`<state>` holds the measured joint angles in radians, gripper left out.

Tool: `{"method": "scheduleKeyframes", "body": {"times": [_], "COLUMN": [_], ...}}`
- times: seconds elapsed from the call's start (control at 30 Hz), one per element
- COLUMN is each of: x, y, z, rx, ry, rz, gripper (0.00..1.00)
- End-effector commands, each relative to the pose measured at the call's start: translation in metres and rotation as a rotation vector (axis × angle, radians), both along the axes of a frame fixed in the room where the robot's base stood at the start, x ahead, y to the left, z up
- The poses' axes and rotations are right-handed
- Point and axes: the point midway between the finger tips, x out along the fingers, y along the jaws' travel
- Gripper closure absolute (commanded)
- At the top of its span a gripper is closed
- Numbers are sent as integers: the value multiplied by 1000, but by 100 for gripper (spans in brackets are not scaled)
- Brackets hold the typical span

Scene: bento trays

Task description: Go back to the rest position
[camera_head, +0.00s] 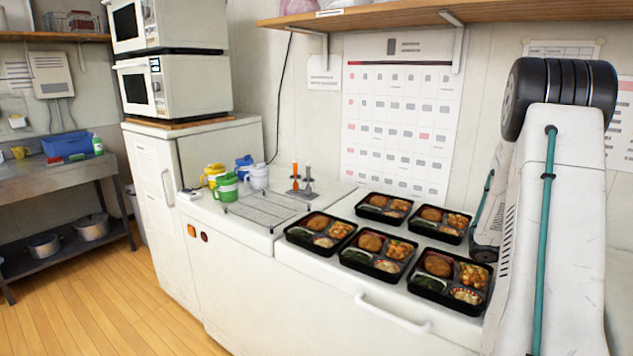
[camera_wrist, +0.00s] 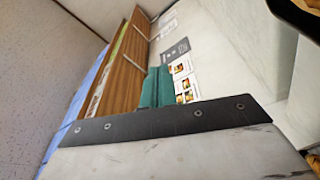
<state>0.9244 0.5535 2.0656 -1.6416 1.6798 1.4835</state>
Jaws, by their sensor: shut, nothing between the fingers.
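My gripper (camera_wrist: 157,88) shows in the wrist view as two teal fingers side by side beyond a dark bar with screws. The fingers are together and nothing shows between them. In the head view my arm stands folded upright at the right, and the gripper itself is out of sight there. Several black bento trays, one of them at the front right (camera_head: 437,298), lie on the white counter left of my arm. Each visible tray holds a brown patty, orange pieces and other food. The gripper is not near any tray in the wrist view.
A wire rack (camera_head: 262,211), green mug (camera_head: 226,188) and orange-topped tool (camera_head: 295,172) sit on the counter left of the trays. A wooden shelf (camera_head: 390,14) runs above. Two stacked microwaves (camera_head: 195,85) stand at the back left. The wooden floor (camera_head: 120,305) at left is clear.

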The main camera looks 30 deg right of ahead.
Motion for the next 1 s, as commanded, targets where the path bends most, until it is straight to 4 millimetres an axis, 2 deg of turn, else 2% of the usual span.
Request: {"method": "scheduleKeyframes", "body": {"times": [0.03, 0.17, 0.33, 0.47, 0.6, 0.8, 1.0], "x": [-9, -22, -13, 5, 26, 49, 57], "y": [10, 50, 122, 185, 257, 357, 447], "z": [-10, -18, -14, -8, -2, 9, 26], "rx": [102, 370, 710, 955, 1194, 1456, 1628], "ry": [15, 5, -75, -162, -260, -375, -465], "rz": [-50, -159, -185, -115, 40, 345, 685], "gripper": [100, 100, 100, 100, 100, 100, 100]}}
